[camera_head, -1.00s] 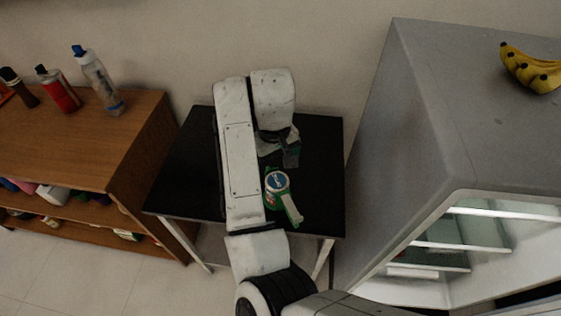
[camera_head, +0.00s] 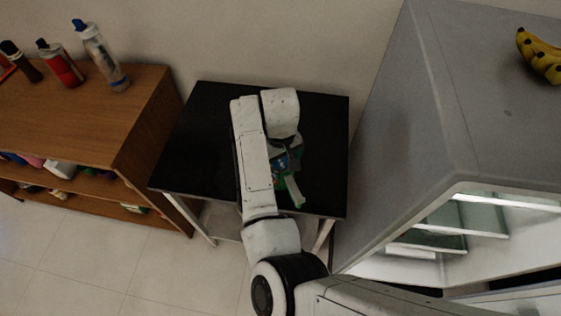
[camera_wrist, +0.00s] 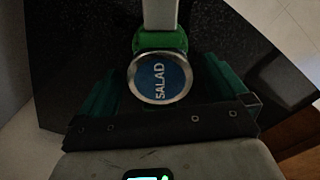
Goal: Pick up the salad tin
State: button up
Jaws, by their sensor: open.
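The salad tin (camera_wrist: 158,80) has a round blue lid with the word SALAD and a silver rim. In the wrist view it lies between the two green fingers of my gripper (camera_wrist: 161,66), which is open. A dark gap shows on each side of the tin, so the fingers look apart from it. In the head view my arm and gripper cover most of the tin, and only a little of its blue lid (camera_head: 282,162) shows. The tin is at the black table (camera_head: 195,150).
A green and white object (camera_head: 292,191) lies against or beside the tin; its white part (camera_wrist: 160,14) shows in the wrist view. A wooden shelf (camera_head: 90,120) with bottles stands left. A grey cabinet (camera_head: 410,130) with bananas (camera_head: 540,58) on top stands right. The table's left part is bare.

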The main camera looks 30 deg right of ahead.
jog(key=shift+f, duration=0.55)
jog(key=c, duration=1.2)
